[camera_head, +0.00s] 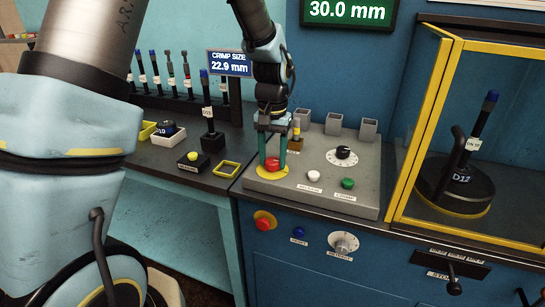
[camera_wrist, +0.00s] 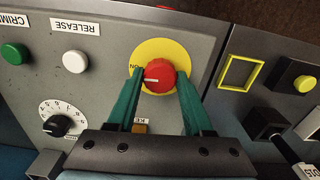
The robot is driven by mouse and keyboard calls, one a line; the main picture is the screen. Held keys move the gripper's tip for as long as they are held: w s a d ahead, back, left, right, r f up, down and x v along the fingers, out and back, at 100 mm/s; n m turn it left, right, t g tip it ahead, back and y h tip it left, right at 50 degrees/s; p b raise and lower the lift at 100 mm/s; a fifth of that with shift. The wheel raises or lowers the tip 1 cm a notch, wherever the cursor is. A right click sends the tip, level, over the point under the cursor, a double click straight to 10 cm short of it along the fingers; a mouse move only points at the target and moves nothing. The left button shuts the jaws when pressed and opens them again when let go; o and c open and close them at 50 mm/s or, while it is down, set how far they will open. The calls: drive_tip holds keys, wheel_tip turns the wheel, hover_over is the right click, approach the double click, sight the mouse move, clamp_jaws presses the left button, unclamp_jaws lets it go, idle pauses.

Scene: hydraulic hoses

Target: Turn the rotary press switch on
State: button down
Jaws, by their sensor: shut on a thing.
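The rotary press switch is a red round knob (camera_head: 272,164) on a yellow disc (camera_head: 262,174) at the left front of the grey sloped panel. The knob also shows in the wrist view (camera_wrist: 160,70). A white line on the knob points left in the wrist view, close to the printed ON at the disc's left edge. My gripper (camera_head: 272,158) reaches down from above, its green fingers on either side of the knob. In the wrist view my gripper (camera_wrist: 160,78) is shut on the knob, one finger left and one right.
A white RELEASE button (camera_wrist: 75,60), a green CRIMP button (camera_wrist: 15,54) and a black dial (camera_head: 343,153) share the panel. A KEY switch (camera_head: 295,140) stands just behind my fingers. A yellow-framed cabinet (camera_head: 425,120) stands right; a lower red button (camera_head: 264,222) is on the front.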

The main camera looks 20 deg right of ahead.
sight(273, 160)
drive_tip(key=shift+m, duration=0.5)
drive_tip(key=shift+c, duration=1.5)
unclamp_jaws()
wheel_tip(273, 160, up, 11)
drive_tip(key=b, duration=0.2)
drive_tip(key=shift+f, duration=0.1)
